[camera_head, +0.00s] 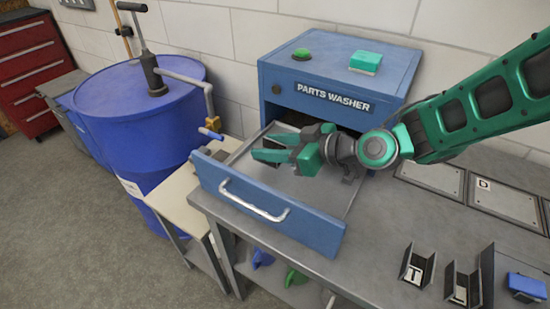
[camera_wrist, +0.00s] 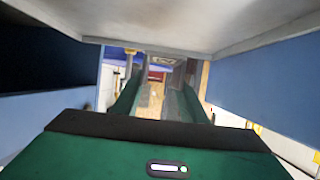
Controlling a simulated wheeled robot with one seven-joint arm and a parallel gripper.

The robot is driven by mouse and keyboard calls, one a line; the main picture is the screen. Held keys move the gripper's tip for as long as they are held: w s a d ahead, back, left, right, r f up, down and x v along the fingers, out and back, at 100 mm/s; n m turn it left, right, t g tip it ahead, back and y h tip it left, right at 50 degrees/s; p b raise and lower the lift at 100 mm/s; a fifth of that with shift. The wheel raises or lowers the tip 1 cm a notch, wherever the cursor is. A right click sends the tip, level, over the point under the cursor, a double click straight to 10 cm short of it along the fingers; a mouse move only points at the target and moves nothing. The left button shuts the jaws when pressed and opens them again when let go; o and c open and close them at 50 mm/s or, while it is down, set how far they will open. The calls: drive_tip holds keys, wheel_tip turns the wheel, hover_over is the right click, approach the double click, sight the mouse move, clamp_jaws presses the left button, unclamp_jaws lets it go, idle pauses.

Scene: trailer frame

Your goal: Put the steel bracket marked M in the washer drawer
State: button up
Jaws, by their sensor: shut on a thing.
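The washer drawer (camera_head: 268,209) is pulled open below the blue parts washer (camera_head: 335,75). It has a blue front, a pale handle and a grey tray. My gripper (camera_head: 272,150) is over the open drawer, with its green fingers pointing left. It is shut on a small grey steel bracket (camera_head: 284,139), mostly hidden by the fingers. No letter on this bracket is readable. In the wrist view, the fingers (camera_wrist: 158,100) reach forward with grey metal between them, between blue walls.
Brackets marked T (camera_head: 415,268) and L (camera_head: 462,288) stand on the grey bench, by a blue block (camera_head: 525,287). A plate marked D (camera_head: 505,204) lies behind them. A blue drum (camera_head: 135,125) with a pump and spout stands left of the drawer.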

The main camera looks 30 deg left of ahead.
wheel_tip(320, 180, down, 4)
drive_tip(key=shift+s+f, duration=0.1)
idle(0.4)
drive_tip(key=o, duration=1.3)
drive_tip(key=v, duration=1.2)
